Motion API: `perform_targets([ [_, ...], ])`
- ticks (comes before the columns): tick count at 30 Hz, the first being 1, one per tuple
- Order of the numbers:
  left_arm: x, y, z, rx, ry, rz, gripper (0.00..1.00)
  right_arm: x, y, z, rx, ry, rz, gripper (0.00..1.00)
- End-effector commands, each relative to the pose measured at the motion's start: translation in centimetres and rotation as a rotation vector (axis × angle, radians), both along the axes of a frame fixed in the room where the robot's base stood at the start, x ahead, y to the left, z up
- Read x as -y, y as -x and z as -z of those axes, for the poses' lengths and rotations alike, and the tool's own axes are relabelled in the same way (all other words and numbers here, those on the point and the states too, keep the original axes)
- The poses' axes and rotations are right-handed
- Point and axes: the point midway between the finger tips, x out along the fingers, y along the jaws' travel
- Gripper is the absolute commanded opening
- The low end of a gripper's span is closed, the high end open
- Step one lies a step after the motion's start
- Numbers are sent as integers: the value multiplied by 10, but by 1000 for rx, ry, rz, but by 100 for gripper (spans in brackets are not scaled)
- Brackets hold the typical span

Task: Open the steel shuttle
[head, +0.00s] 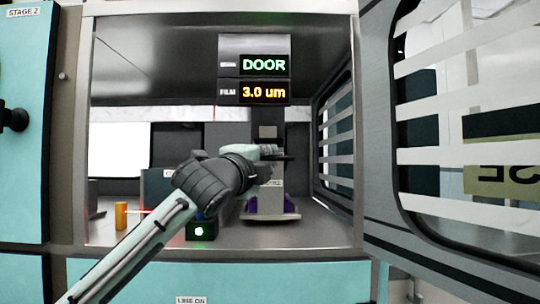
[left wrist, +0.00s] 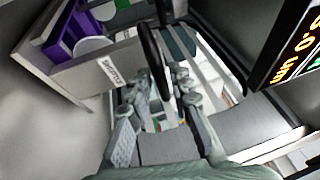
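The steel shuttle (head: 272,188) stands inside the chamber, right of centre, with purple parts low at its sides. In the left wrist view the shuttle (left wrist: 112,68) shows its label, with purple and white pieces inside it. A dark, thin, round piece (left wrist: 154,60) stands out beside it, in line with the gap between my fingers; I cannot tell whether it is touched. My left gripper (head: 270,151) reaches in at the shuttle's upper front. In the wrist view the left gripper's fingers (left wrist: 160,108) are apart, with nothing clearly held. My right gripper is not in view.
The chamber door (head: 378,130) stands swung open at right. A panel (head: 253,68) above reads DOOR and FILM 3.0 um. An orange cylinder (head: 121,216) and a black box with a green light (head: 201,231) stand on the chamber floor (head: 325,232), which has free room at right.

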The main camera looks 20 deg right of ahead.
Motion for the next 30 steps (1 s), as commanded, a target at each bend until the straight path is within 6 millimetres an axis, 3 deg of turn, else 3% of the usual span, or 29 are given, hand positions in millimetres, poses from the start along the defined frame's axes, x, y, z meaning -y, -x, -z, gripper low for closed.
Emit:
perform_targets([
  [12, 8, -10, -2, 2, -1, 0, 20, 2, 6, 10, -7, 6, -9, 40],
  [18, 8, -10, -2, 1, -2, 0, 0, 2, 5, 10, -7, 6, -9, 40],
  [30, 8, -9, -2, 1, -1, 0, 0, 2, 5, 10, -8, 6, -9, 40],
])
